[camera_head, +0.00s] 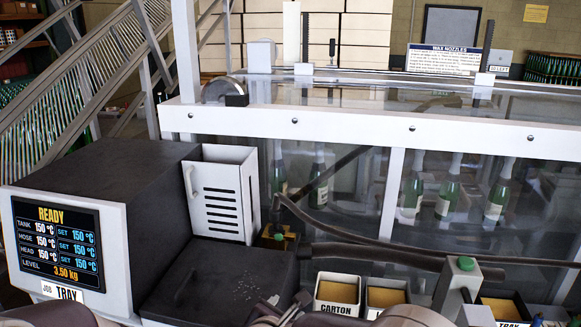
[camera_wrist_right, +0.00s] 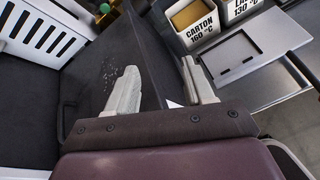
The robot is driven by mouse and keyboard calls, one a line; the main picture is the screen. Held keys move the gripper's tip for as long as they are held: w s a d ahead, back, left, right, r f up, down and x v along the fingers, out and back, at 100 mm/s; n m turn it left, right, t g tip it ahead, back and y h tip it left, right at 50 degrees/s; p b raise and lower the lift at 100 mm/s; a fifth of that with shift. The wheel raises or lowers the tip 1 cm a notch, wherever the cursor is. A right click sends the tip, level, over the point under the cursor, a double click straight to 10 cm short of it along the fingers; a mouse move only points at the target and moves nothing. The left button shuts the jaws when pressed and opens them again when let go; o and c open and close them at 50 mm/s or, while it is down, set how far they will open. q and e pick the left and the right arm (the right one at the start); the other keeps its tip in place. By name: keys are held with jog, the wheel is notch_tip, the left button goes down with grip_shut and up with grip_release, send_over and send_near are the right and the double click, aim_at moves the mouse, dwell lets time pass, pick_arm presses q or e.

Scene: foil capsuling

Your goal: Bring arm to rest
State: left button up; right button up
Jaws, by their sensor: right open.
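My right gripper (camera_head: 284,303) shows at the bottom middle of the head view, low in front of the dark lid of the melt unit (camera_head: 215,275). In the right wrist view the gripper (camera_wrist_right: 162,88) has its two pale fingers apart, with nothing between them. The dark lid (camera_wrist_right: 95,75), with a few pale specks on it, lies beyond the fingers. My left gripper is not in view.
A READY screen (camera_head: 58,245) is at the left. A white slotted bin (camera_head: 221,195) stands behind the lid. A carton-labelled container (camera_head: 338,293) and a dark hose (camera_head: 390,256) are right of the lid. Green bottles (camera_head: 447,190) stand behind clear panels.

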jog(key=s+d+f+m+g+h, duration=0.2)
jog(key=d+f+m+g, duration=0.15)
jog(key=d+m, duration=0.4)
jog(key=s+d+f+m+g+y, duration=0.1)
jog(key=s+d+m+g+y, duration=0.1)
jog(key=s+d+m, duration=0.4)
jog(key=s+d+f+m+g+y, duration=0.2)
jog(key=s+d+m+g, duration=0.3)
jog(key=s+m, duration=0.4)
jog(key=d+m+y, duration=0.1)
jog(key=m, duration=0.5)
jog(key=shift+s, duration=0.25)
jog(key=shift+w+f, duration=0.15)
